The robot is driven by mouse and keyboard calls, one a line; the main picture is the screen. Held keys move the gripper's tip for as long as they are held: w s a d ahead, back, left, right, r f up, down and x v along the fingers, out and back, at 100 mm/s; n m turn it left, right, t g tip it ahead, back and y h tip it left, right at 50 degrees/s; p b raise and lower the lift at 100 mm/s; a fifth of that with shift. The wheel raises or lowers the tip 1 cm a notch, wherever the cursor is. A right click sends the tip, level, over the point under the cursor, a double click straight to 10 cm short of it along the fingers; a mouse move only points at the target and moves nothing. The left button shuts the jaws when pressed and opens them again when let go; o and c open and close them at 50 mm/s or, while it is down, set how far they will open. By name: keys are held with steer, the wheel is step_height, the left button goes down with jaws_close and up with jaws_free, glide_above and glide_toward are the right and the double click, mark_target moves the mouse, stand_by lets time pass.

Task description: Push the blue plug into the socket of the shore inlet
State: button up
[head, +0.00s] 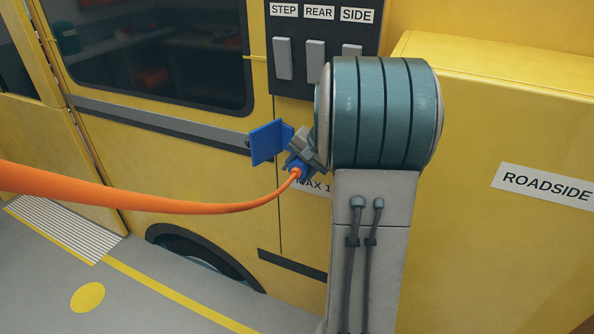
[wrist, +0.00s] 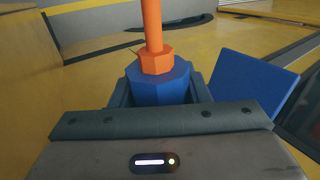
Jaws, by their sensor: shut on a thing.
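The blue plug (wrist: 160,84) has an orange collar and cable (wrist: 152,25). My gripper (head: 301,157) is shut on it, one finger on each side of its body in the wrist view. In the head view a bit of the plug (head: 295,173) shows below the fingers, with the orange cable (head: 200,207) running left. The shore inlet's blue flap (head: 268,142) stands open just left of my gripper; it also shows in the wrist view (wrist: 252,72). The socket is hidden behind my gripper and arm. I cannot tell whether the plug touches or sits in it.
The yellow vehicle side has a dark window (head: 160,60) and a wheel arch (head: 205,255). A dark switch panel (head: 325,45) labelled STEP, REAR and SIDE is above my gripper. A yellow cabinet (head: 480,120) labelled ROADSIDE stands right. The grey floor at lower left is clear.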

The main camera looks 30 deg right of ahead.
steer(key=shift+w+d, duration=0.6)
steer(key=shift+d, duration=0.15)
steer(key=o, duration=1.3)
steer(key=shift+c, duration=0.2)
steer(key=s+a, duration=0.7)
steer(key=a, duration=0.2)
steer(key=shift+p, duration=0.45)
steer(key=s+a+r+n+h, duration=0.1)
steer(key=s+a+n, duration=0.4)
steer(key=s, duration=0.3)
steer(key=s+a+r+n+g+h, duration=0.1)
steer(key=s+a+r+n+h, duration=0.1)
steer(key=s+a+n, duration=0.3)
steer(key=s, duration=0.3)
steer(key=shift+s+n+h, duration=0.2)
steer(key=shift+n+h, duration=0.1)
